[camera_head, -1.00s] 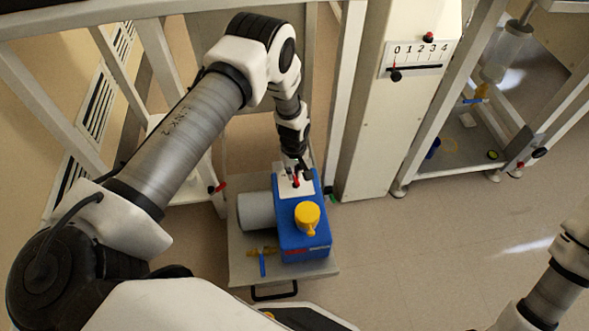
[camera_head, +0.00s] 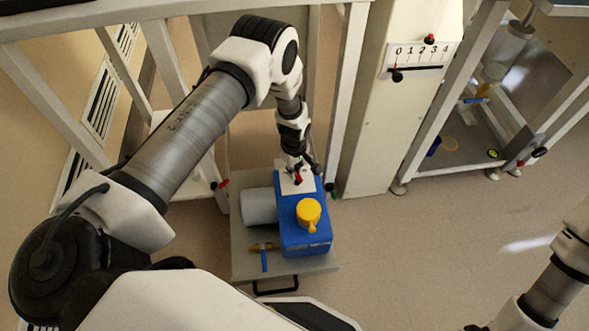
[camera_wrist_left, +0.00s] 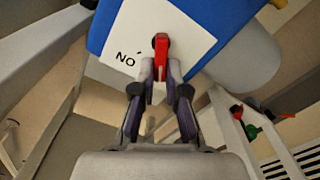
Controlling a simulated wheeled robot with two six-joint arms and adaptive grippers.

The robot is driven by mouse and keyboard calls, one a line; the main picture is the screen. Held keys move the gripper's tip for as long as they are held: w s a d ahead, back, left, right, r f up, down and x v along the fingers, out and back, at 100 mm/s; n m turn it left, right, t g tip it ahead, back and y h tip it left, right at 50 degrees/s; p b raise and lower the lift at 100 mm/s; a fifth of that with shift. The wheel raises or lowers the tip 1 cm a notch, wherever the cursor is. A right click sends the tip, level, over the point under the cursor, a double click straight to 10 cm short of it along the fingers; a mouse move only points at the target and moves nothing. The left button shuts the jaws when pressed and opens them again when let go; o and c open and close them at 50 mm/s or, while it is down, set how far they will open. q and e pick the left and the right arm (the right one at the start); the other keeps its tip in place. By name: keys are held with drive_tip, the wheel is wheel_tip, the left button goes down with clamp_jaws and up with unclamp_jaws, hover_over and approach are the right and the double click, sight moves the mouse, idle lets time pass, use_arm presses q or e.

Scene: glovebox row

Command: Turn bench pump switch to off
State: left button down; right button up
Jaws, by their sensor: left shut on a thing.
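The blue bench pump (camera_head: 305,240) has a yellow cap (camera_head: 309,212) and a grey motor cylinder (camera_head: 258,207). On its far end is a white switch plate (camera_head: 285,187) with a red switch lever (camera_head: 298,179). In the left wrist view the red lever (camera_wrist_left: 161,50) stands out from the white plate (camera_wrist_left: 190,38). Lettering that reads "NO" from this side is left of the lever. My left gripper (camera_wrist_left: 159,72) is shut on the lever, with a finger on each side; it also shows in the head view (camera_head: 299,169). My right gripper is out of view.
The pump sits on a grey platform (camera_head: 250,265) with a black handle (camera_head: 275,287). A blue-handled brass valve (camera_head: 264,257) is beside it. White frame posts (camera_head: 345,110) and a cabinet with a 0–4 scale (camera_head: 415,60) stand close behind. The floor at right is clear.

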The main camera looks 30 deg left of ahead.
use_arm(q)
drive_tip(key=c, duration=1.2)
unclamp_jaws()
wheel_tip(320, 180, up, 12)
